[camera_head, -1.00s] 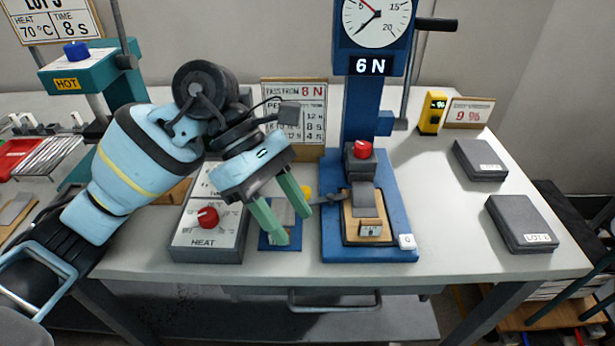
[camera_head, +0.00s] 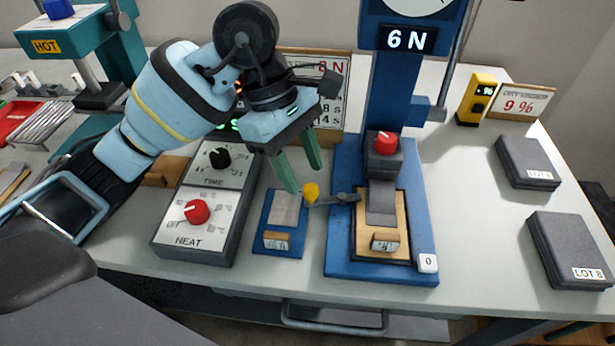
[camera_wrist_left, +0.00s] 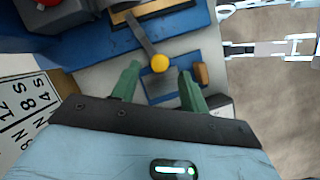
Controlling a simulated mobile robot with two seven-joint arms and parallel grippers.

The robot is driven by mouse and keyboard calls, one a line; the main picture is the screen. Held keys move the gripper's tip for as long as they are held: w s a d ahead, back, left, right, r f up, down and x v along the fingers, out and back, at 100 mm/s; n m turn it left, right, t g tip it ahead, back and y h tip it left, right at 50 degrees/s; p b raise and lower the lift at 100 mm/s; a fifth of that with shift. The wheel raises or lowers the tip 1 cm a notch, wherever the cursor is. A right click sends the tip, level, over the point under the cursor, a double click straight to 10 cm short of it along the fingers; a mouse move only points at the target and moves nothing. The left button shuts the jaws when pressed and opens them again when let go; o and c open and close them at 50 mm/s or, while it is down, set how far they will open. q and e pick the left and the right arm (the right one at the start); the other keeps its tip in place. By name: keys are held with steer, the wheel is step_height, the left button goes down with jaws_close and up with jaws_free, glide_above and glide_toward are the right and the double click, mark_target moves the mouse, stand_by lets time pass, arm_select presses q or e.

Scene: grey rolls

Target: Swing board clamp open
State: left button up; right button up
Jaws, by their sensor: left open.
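The clamp is a dark lever (camera_head: 337,199) with a yellow ball knob (camera_head: 311,191) at its left end. It reaches left from the blue test stand's base (camera_head: 345,262), over the edge of a small blue plate (camera_head: 269,225). My left gripper (camera_head: 303,178) has two green fingers, open and pointing down just above and behind the knob. In the left wrist view the knob (camera_wrist_left: 160,63) appears in the gap between the fingertips (camera_wrist_left: 158,72), with no visible contact. A grey strip on a tan board (camera_head: 396,226) lies on the stand base. My right gripper is not seen.
A control box with a red HEAT knob (camera_head: 196,211) stands to the left. The stand's column (camera_head: 390,90) rises behind the board. Two grey slabs, LOT A (camera_head: 526,160) and LOT B (camera_head: 566,250), lie on the right. The table between them and the stand is clear.

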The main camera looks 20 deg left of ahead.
mark_target(310, 187)
arm_select(q)
steer(key=shift+x, duration=1.55)
jaws_close()
